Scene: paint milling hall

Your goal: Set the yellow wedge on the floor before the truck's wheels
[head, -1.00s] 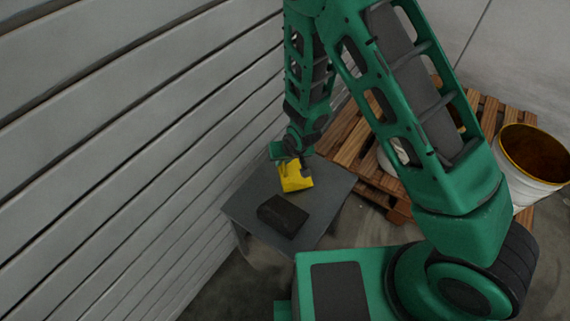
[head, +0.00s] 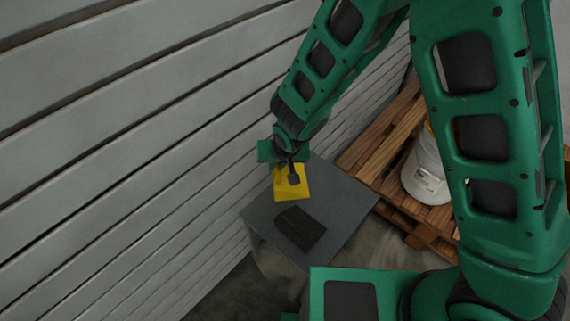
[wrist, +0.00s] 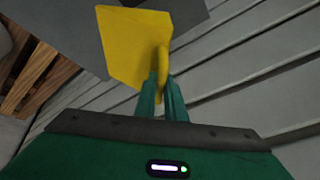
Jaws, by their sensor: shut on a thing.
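The yellow wedge (head: 288,189) is held in my gripper (head: 291,172), over the far left part of a low grey table (head: 345,193). The head view does not clearly show whether the wedge is clear of the tabletop. The truck and its wheels are not visible in these frames.
A black block (head: 300,228) lies on the grey table. A slatted white wall (head: 130,130) runs close along the left. A wooden pallet (head: 385,135) with a white bucket (head: 426,172) stands to the right. Some bare floor (head: 395,248) shows between table and pallet.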

